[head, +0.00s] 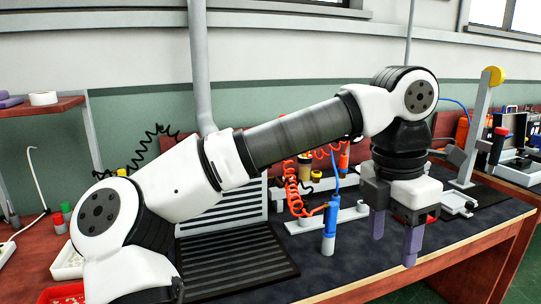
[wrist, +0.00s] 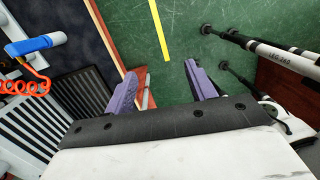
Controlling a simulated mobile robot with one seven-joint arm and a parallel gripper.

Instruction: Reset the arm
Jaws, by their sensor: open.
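My arm stretches across the head view from lower left to upper right, with its wrist bent so that my gripper (head: 395,245) points down. The gripper hangs over the right part of the dark bench top (head: 345,268), near its front edge. Its two purple fingers are apart with nothing between them. In the wrist view my gripper (wrist: 162,80) is also open and empty, with green floor (wrist: 178,40) and the bench's wooden edge (wrist: 108,30) beyond the fingers.
A blue tool (head: 329,230) with an orange coiled hose (head: 292,195) stands left of my gripper. A black ribbed mat (head: 235,265) lies under my arm. A grey post with a yellow cap (head: 495,76) rises at right. White-and-black legs (wrist: 265,45) show right in the wrist view.

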